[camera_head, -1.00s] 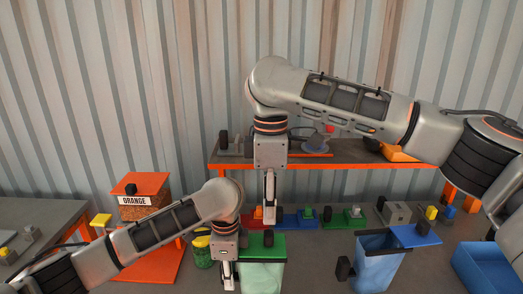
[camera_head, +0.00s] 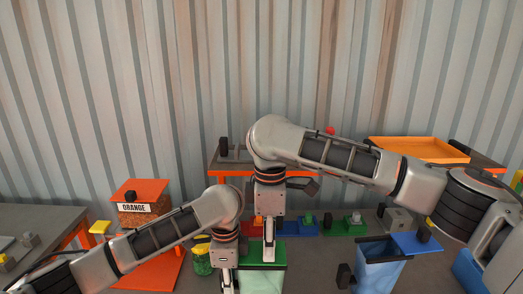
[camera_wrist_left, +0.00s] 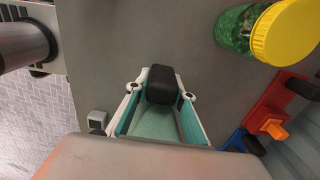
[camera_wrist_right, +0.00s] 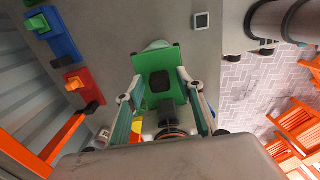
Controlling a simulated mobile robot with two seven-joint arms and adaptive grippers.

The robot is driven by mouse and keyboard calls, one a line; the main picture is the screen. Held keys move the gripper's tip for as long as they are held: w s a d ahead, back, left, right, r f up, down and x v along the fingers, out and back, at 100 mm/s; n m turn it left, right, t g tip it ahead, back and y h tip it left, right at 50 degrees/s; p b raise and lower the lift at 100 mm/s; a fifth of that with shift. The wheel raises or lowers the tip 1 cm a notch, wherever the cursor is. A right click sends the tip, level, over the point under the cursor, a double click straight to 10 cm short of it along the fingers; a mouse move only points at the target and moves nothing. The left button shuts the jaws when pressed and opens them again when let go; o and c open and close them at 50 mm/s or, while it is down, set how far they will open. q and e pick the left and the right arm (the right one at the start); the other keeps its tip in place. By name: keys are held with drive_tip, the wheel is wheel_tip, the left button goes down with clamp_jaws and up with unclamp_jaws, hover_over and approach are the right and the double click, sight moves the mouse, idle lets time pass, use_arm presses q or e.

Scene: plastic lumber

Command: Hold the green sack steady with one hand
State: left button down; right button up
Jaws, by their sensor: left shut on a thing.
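The green sack (camera_head: 262,281) is pale green and hangs upright under a green lid (camera_head: 277,257) at the front middle of the bench. My left gripper (camera_head: 229,286) is at the sack's left side. It is shut on a black handle (camera_wrist_left: 163,85), with pale green sack material (camera_wrist_left: 154,123) showing between its fingers. My right gripper (camera_head: 269,253) points down over the green lid. In the right wrist view its fingers are apart, with the lid (camera_wrist_right: 173,58) and its black knob (camera_wrist_right: 160,82) between them. I cannot tell whether they touch the knob.
A blue sack (camera_head: 378,275) with a blue lid (camera_head: 418,243) stands to the right. A green jar with a yellow lid (camera_wrist_left: 285,32) is close to my left gripper. Coloured blocks and a shelf (camera_head: 222,172) lie behind.

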clamp_jaws()
drive_tip(key=shift+a, duration=0.4)
drive_tip(key=shift+o, duration=0.3)
unclamp_jaws()
drive_tip(key=shift+d+r, duration=0.1)
drive_tip(key=shift+r, duration=0.05)
drive_tip(key=shift+r, duration=3.4)
